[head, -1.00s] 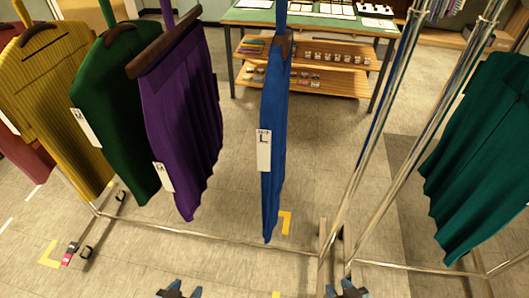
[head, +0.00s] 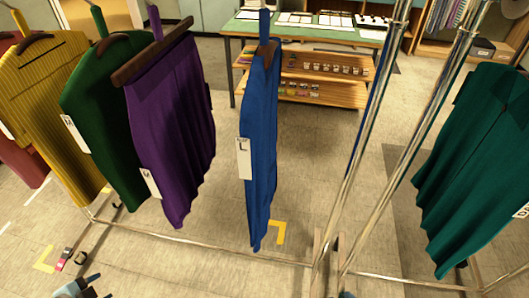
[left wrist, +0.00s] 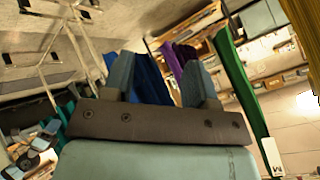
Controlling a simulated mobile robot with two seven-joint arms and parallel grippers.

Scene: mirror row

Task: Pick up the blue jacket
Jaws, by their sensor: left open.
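The blue jacket (head: 262,140) hangs from a dark hanger with a blue hook, a white tag marked L on its left edge. It also shows in the left wrist view (left wrist: 150,82), beyond and between my fingers, partly hidden by them. My left gripper (head: 82,287) is low at the bottom left of the head view, well apart from the jacket. In the left wrist view its two fingers (left wrist: 158,80) are spread and nothing is held. Only a sliver of my right gripper (head: 346,294) shows at the bottom edge, so its jaws cannot be judged.
Left of the jacket hang a purple garment (head: 172,135), a green one (head: 108,125) and a yellow one (head: 50,110). Chrome uprights (head: 372,150) and a teal garment (head: 478,165) stand to the right. A green-topped table (head: 245,29) stands behind.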

